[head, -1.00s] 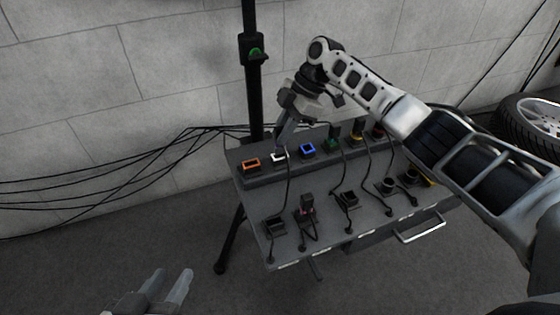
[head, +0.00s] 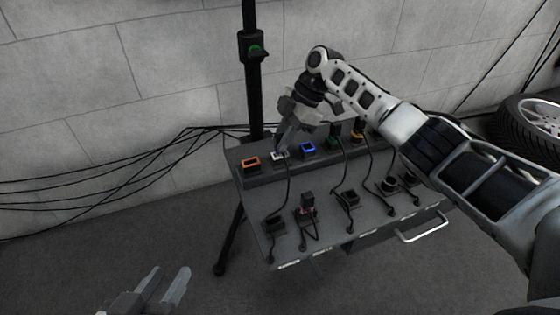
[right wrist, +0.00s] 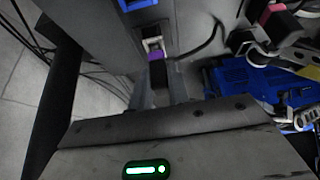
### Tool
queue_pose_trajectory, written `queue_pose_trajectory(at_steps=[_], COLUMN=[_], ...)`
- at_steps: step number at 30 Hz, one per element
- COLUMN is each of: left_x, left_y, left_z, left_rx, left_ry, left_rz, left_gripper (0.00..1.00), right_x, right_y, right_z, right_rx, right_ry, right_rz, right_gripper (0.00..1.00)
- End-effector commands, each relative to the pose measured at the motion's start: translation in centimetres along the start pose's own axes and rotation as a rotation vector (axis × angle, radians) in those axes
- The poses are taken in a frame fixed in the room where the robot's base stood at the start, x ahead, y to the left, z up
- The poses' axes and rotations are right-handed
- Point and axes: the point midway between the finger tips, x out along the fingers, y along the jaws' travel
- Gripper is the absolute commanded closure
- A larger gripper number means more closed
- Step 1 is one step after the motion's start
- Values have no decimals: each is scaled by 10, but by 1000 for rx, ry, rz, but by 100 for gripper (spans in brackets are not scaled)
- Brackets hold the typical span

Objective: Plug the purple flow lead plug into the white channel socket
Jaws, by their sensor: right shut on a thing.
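The white channel socket (head: 277,157) is in the back row of the grey bench, between the orange and blue sockets. It also shows in the right wrist view (right wrist: 152,43). My right gripper (head: 283,147) is directly over that socket, shut on the purple flow lead plug (right wrist: 156,55). The plug has a purple band and a dark body between the fingers. In the right wrist view the purple end meets the white socket's edge; I cannot tell how deep it sits. Its black lead hangs down in front. My left gripper (head: 163,288) is open and empty at the lower left, away from the bench.
The orange socket (head: 251,162) and blue socket (head: 308,148) flank the white one closely. Green and yellow sockets stand further right. Several dark plug holders with black leads fill the bench front (head: 305,235). A black post (head: 256,90) rises behind. A tyre (head: 530,130) is far right.

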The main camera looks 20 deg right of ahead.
Motion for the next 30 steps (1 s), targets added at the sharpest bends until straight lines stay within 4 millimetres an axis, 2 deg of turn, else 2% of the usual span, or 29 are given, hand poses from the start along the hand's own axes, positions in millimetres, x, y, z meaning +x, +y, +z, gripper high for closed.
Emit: queue_pose_trajectory(at_steps=[6, 7, 9, 20, 26, 27, 30], left_x=[1, 1, 1, 1, -5, -7, -5], left_y=[-1, -1, -1, 0, 7, 8, 4], left_z=[2, 2, 2, 1, -9, -11, -6], left_rx=[3, 4, 4, 4, 12, 11, 7], left_ry=[2, 2, 2, 5, 57, 47, 8], left_rz=[-1, -1, -1, -1, 21, 19, 6], left_gripper=[64, 64, 64, 64, 64, 64, 64], right_x=[2, 2, 2, 2, 2, -14, -40], right_y=[0, 0, 0, 0, 0, 1, 1], right_z=[1, 1, 1, 1, 1, 0, 0], right_rx=[0, 0, 0, 0, 0, 0, 0], right_ry=[0, 0, 0, 0, 0, 0, 0], right_rz=[1, 1, 1, 0, 1, 6, 6], right_gripper=[100, 77, 57, 57, 57, 57, 57])
